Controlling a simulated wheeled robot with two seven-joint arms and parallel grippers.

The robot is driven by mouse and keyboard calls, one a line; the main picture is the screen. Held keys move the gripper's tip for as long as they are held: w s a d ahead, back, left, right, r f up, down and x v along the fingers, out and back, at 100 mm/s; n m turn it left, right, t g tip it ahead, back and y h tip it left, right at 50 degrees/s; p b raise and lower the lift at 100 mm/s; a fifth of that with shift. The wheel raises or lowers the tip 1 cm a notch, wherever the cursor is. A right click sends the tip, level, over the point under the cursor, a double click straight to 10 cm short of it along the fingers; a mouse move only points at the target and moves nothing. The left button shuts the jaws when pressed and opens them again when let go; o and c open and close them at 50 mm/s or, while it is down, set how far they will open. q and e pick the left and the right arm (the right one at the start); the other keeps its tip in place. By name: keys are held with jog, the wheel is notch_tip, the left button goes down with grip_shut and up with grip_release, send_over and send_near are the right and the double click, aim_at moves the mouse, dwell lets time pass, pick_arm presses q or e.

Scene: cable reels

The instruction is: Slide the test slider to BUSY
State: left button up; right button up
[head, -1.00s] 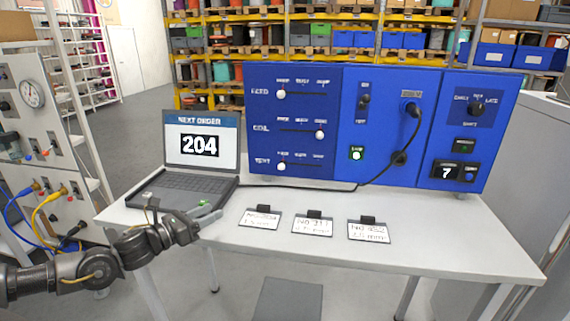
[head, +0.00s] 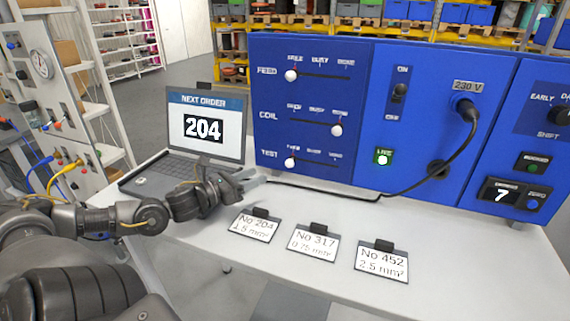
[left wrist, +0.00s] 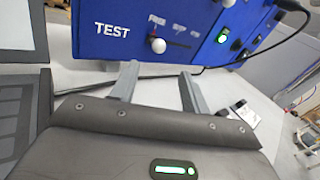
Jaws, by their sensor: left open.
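The test slider (head: 290,162) is the lowest of three white knobs on the blue panel (head: 345,60). It stands at the left end of its slot, under the first label, which reads FREE in the left wrist view. There the slider knob (left wrist: 158,45) shows just beyond and above my fingertips. My left gripper (head: 254,182) is over the table in front of the panel, below and left of the test slider. Its two fingers (left wrist: 158,72) are apart, with nothing between them, and do not appear to touch the knob. My right gripper is not in view.
A laptop (head: 205,125) showing 204 stands left of the panel, close to my left gripper. Cards No 204 (head: 254,225), No 317 (head: 314,242) and No 452 (head: 383,262) lie along the table. A black cable (head: 458,155) hangs from the panel socket onto the table.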

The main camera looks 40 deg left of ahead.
aim_at(286, 164)
pick_arm(q)
jog(key=shift+b+x, duration=0.3)
jog(key=shift+x, duration=0.55)
jog(key=shift+b+x, duration=0.3)
jog(key=shift+x, duration=0.85)
jog(key=shift+w, duration=0.25)
jog(key=shift+w+d, duration=0.1)
jog(key=shift+w, duration=0.2)
jog(key=shift+x, duration=1.55)
jog(key=shift+w+d+r+p, duration=0.1)
jog(key=shift+w+d+p, duration=0.05)
jog(key=shift+w+p, duration=0.5)
jog(key=shift+w+d, duration=0.2)
jog(key=shift+w, duration=0.45)
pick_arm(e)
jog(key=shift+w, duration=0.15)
pick_arm(q)
jog(key=shift+c, duration=0.5)
grip_shut()
